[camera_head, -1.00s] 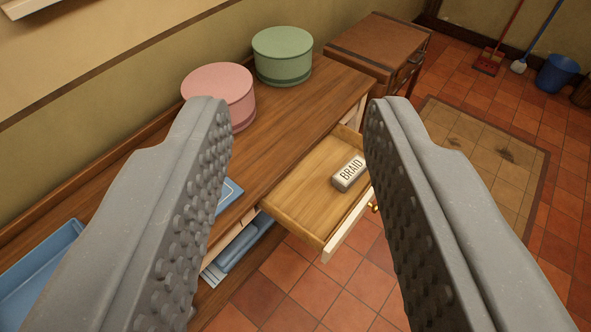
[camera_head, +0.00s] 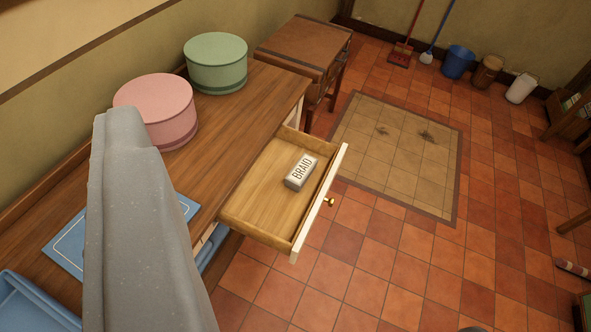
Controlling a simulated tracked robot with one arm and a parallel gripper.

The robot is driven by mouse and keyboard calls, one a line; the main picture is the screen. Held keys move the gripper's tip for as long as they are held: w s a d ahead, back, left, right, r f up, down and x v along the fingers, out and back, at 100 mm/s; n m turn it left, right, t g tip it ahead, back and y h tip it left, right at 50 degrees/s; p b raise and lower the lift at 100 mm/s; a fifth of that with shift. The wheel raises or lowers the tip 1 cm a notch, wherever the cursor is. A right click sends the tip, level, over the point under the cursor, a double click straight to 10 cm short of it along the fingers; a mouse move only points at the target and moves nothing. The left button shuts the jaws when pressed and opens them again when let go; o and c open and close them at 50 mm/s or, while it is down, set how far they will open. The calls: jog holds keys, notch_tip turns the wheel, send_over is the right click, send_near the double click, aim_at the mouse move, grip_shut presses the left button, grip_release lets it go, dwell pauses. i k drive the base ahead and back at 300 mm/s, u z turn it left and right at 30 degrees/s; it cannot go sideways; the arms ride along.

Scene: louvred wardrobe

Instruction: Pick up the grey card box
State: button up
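The small grey card box (camera_head: 301,171), with the word BRAID on its light top, lies in the open wooden drawer (camera_head: 258,197) near its front and far side. One grey finger of my gripper (camera_head: 140,225) fills the left foreground, well to the left of the box and apart from it. The other finger is not clearly seen; a small grey shape shows at the bottom edge on the right. No object is held by the visible finger. My gripper looks wide open.
A pink round box (camera_head: 158,110) and a green round box (camera_head: 216,64) stand on the wooden top (camera_head: 262,100). A blue tray (camera_head: 30,305) is at lower left. The drawer's white front with brass knob (camera_head: 329,201) juts over the tiled floor. A brown case (camera_head: 303,48) stands behind.

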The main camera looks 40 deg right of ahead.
aim_at(299, 175)
jog(key=i, duration=0.95)
jog(key=z, duration=0.05)
